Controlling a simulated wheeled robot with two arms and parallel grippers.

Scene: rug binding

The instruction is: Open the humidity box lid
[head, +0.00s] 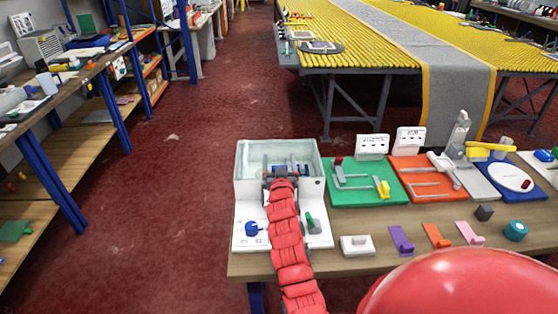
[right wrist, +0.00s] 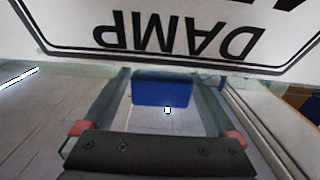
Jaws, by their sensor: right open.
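The humidity box (head: 246,190) is the white box with a pale, see-through upper part at the left end of the bench. My right arm reaches forward to it, and my right gripper (head: 283,170) is at its upper part. In the right wrist view my right gripper (right wrist: 163,103) is open, with a finger on each side of a blue block (right wrist: 162,90). Whether the fingers touch the block is unclear. A white plate lettered DAMP (right wrist: 180,35), upside down, fills the top of that view. I cannot make out the lid's edge or whether it is raised. My left gripper is out of view.
A blue knob (head: 251,228) and a green lever (head: 311,224) sit at the box's front. A green board (head: 340,195) and an orange board (head: 408,167) lie to the right. Small blocks, including a purple one (head: 402,240), line the bench front. Red floor lies open at left.

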